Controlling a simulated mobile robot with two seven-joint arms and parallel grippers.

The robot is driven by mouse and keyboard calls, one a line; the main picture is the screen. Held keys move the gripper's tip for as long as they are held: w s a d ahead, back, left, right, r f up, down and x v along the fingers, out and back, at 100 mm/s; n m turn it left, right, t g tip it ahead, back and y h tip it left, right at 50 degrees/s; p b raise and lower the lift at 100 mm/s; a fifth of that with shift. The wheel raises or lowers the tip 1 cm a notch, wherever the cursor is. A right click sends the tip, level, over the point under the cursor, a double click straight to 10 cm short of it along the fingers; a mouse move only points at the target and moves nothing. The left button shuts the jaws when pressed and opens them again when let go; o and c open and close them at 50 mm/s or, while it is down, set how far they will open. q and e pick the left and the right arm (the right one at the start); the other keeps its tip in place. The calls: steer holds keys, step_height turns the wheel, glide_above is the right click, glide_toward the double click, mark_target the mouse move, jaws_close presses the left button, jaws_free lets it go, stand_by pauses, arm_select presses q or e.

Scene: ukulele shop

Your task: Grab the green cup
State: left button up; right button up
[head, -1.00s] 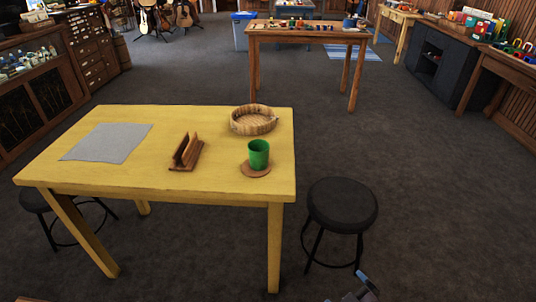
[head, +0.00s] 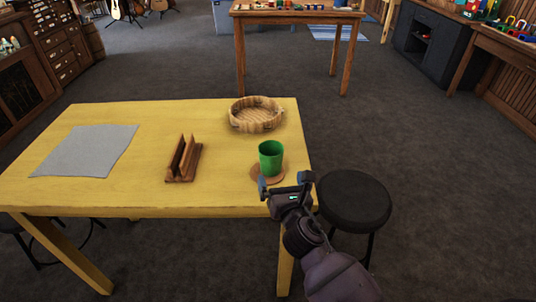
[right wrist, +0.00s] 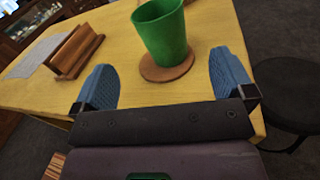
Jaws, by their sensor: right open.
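The green cup (head: 271,157) stands upright on a round brown coaster (head: 259,178) near the right front corner of the yellow table (head: 110,187). My right gripper (head: 287,182) is open and empty, just in front of the cup at the table's edge. In the right wrist view, the cup (right wrist: 163,32) and coaster (right wrist: 167,68) lie ahead, beyond the two blue fingertips (right wrist: 164,80). The cup is not between the fingers. My left gripper does not show.
A woven basket (head: 255,126) sits behind the cup. A wooden holder (head: 183,160) stands to its left, and a grey cloth (head: 86,150) lies farther left. A black stool (head: 354,201) stands right of the table. The table's middle is mostly clear.

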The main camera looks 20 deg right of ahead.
mark_target(274, 160)
steer(key=shift+w+r+n, duration=0.1)
steer(key=shift+w+n, duration=0.2)
steer(key=shift+w, duration=0.45)
steer(key=w, duration=0.4)
steer(key=shift+d, duration=0.1)
steer(key=shift+w+r+b, duration=0.15)
steer(key=shift+w+b, duration=0.2)
steer(key=shift+w, duration=0.3)
steer(key=w, duration=0.3)
steer(key=shift+w+d, duration=0.15)
steer(key=shift+w+b, duration=0.3)
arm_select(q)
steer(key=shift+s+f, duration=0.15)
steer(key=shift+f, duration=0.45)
arm_select(e)
steer(key=shift+w+r, duration=0.15)
steer(key=shift+w, duration=0.1)
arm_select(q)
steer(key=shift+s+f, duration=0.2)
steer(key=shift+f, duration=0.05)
arm_select(e)
steer(key=c, duration=0.9)
